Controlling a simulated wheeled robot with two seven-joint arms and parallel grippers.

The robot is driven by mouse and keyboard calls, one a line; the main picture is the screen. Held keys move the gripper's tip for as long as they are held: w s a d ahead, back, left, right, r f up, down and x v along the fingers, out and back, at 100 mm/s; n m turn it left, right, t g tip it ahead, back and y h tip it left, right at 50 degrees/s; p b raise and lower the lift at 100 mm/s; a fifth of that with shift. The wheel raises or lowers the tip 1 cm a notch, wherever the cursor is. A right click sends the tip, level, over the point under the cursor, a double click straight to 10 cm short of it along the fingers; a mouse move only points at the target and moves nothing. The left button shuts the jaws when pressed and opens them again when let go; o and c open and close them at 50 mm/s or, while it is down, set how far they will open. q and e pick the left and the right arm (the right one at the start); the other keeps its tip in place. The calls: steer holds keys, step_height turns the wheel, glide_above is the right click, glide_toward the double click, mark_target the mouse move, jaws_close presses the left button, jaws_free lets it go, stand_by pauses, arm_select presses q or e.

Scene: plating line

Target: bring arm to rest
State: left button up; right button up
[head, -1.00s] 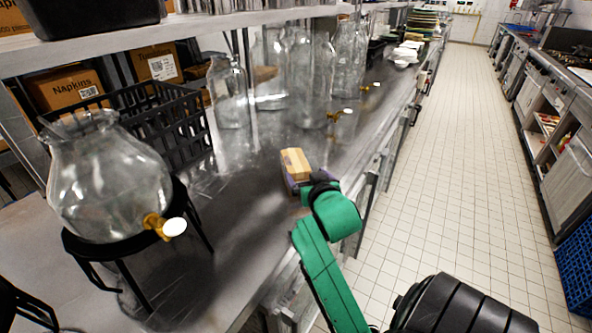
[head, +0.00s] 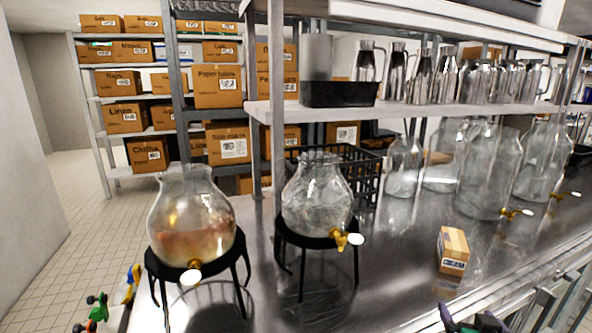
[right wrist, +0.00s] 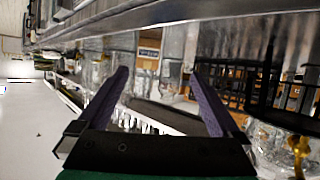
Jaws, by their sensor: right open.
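My right gripper (head: 468,319) shows at the bottom edge in the head view, only its purple fingers and dark parts in the frame. In the right wrist view my right gripper (right wrist: 163,92) has its two purple fingers spread wide, with nothing held between them. A small cardboard box (head: 453,246) with a printed label stands on the steel counter (head: 400,285), beyond the gripper and apart from it.
Two glass dispensers with gold taps, one amber-tinted (head: 190,225) and one clear (head: 317,203), stand on black stands at left. Large glass jars (head: 487,175) line the counter's back under a shelf (head: 420,112). A black crate (head: 367,180) stands behind.

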steer(key=s+a+f+n+g+y, duration=0.3)
steer(key=s+a+f+g, duration=0.1)
steer(key=s+a+f, duration=0.4)
steer(key=s+a+f+n+g+y, duration=0.35)
steer(key=s+a+f, duration=0.2)
steer(key=f, duration=0.45)
steer(key=s+f+g, duration=0.2)
steer(key=s+f, duration=0.1)
steer(key=f, duration=2.2)
arm_select(q)
steer(key=w, duration=0.1)
steer(key=w+d, duration=0.1)
steer(key=w, duration=0.1)
steer(key=shift+d, duration=0.15)
arm_select(e)
steer(key=s+d+f+g, duration=0.1)
steer(key=s+d+f, duration=0.1)
steer(key=s+f, duration=1)
steer(key=s, duration=0.3)
steer(key=shift+s+d+h, duration=0.2)
steer(key=shift+s+h, duration=0.15)
steer(key=shift+n, duration=0.25)
